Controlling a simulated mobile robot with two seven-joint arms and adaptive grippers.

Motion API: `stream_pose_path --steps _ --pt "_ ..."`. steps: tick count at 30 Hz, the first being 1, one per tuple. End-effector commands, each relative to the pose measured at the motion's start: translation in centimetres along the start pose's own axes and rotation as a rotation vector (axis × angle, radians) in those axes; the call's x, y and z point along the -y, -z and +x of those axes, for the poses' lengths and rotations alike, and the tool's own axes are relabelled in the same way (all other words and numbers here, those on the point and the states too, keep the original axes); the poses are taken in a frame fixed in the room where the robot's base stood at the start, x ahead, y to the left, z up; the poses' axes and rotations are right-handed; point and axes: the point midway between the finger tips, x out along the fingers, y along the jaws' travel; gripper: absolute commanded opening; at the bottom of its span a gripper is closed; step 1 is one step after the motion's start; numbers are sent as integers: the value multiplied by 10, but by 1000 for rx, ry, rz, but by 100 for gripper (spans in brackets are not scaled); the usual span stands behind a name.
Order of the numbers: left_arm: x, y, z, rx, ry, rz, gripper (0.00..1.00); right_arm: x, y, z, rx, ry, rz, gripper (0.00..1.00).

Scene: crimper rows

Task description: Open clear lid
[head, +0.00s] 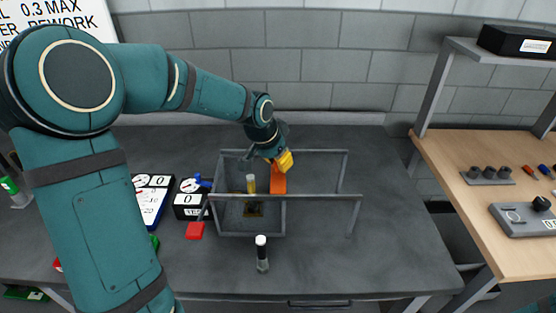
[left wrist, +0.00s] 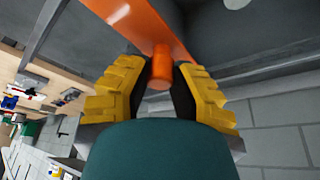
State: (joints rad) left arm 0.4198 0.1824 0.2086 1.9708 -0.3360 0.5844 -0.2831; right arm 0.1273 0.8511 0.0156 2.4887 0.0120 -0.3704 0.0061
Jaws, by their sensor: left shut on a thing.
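A grey box-like frame (head: 284,222) stands on the dark bench, with rails running out to its right. The clear lid itself is hard to make out against the frame. My left gripper (head: 284,162) has yellow fingers and is at the top of this handle. In the left wrist view, the gripper (left wrist: 160,78) is shut on the handle's orange peg (left wrist: 161,62), which sticks out from an orange bar. My right gripper is not in view.
A yellow-topped post (head: 250,184) stands inside the frame. A red block (head: 195,231) and gauge boxes (head: 187,198) are left. Bare bench lies right, before a wooden table (head: 470,225).

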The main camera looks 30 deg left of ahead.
Motion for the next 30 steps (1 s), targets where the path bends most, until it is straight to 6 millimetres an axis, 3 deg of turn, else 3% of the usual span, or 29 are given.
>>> stream_pose_path --steps 8,21,30 --pt "-22 20 10 -2 -2 7 0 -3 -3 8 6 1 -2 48" --pt "-97 88 39 0 -1 4 0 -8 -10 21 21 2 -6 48" --pt "-119 109 47 2 0 1 0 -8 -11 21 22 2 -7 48"
